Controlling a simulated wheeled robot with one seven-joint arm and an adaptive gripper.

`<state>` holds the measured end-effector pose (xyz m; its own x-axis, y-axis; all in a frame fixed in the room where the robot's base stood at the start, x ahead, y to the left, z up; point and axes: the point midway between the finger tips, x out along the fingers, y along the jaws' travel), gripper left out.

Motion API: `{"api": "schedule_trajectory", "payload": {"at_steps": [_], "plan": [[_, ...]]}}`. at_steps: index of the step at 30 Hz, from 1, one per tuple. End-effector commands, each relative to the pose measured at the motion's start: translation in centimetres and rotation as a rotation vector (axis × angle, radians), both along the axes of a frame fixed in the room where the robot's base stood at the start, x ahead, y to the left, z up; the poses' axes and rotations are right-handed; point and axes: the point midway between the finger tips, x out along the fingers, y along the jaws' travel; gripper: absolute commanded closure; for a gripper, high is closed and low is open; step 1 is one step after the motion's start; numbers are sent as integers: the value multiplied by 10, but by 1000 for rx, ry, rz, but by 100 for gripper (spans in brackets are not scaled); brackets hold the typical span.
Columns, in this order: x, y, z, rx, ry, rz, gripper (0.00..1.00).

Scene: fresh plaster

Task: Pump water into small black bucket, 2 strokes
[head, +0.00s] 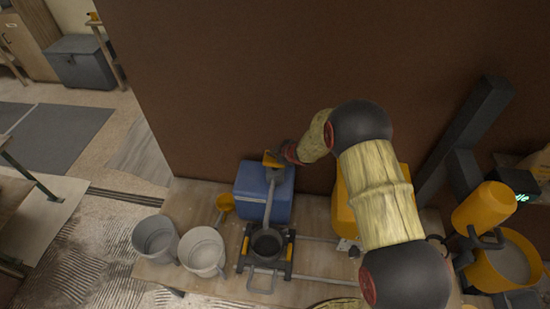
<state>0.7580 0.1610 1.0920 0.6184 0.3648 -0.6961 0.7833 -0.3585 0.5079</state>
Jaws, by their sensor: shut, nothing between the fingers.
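A blue tank (251,191) stands on the wooden bench against the brown wall. A grey spout or lever (271,198) runs from its top down toward the small black bucket (266,246). The bucket sits in a dark frame with yellow side pieces. An orange piece (271,158), possibly the pump handle, is at the tank's top. My gripper (281,154) is shut at the right of this orange piece; I cannot tell whether they touch. The fingertips are small and partly hidden. The water level in the bucket cannot be made out.
Two light grey buckets (202,248) (154,238) stand left of the frame. An orange scoop (225,203) lies behind them. A yellow container (345,213) is right of the tank, partly behind my arm. Orange buckets (503,262) and a dark post (483,122) are at the right.

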Motion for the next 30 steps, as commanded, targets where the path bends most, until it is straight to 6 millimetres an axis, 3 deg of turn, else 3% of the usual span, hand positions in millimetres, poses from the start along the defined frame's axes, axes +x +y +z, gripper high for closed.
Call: {"api": "schedule_trajectory", "payload": {"at_steps": [30], "plan": [[-1, -1, -13, -1, 3, -1, 100]]}}
